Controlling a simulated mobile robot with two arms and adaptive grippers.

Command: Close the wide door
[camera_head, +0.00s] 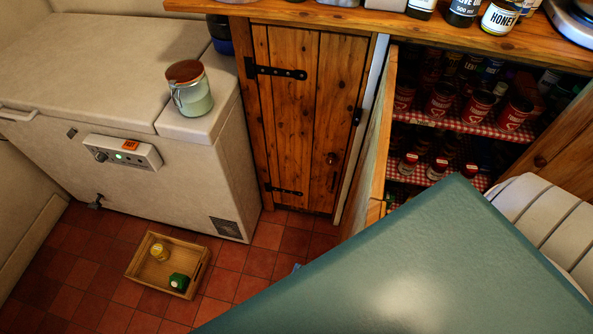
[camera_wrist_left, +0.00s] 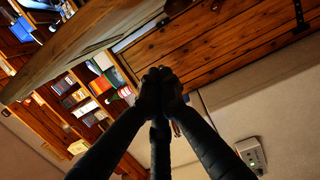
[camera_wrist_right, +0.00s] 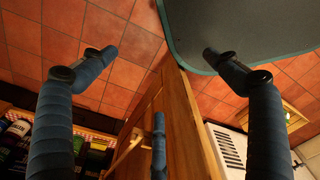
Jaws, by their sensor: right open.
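The wide door (camera_head: 370,150) stands open at the left side of the stocked cupboard, seen nearly edge-on in the head view. In the right wrist view its wooden edge (camera_wrist_right: 172,110) runs up between my right gripper's fingers. My right gripper (camera_wrist_right: 158,62) is open, with its padded fingers spread on both sides of the door; I cannot tell whether they touch it. My left gripper (camera_wrist_left: 162,78) has its fingertips together and no object shows in it. Neither gripper can be made out in the head view.
A narrow plank door (camera_head: 312,110) with black hinges is shut left of the opening. Cans and jars fill the checked shelves (camera_head: 455,123). A white chest freezer (camera_head: 205,180) stands left, with a jar (camera_head: 190,95) on it. A wooden crate (camera_head: 140,268) lies on the tiled floor.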

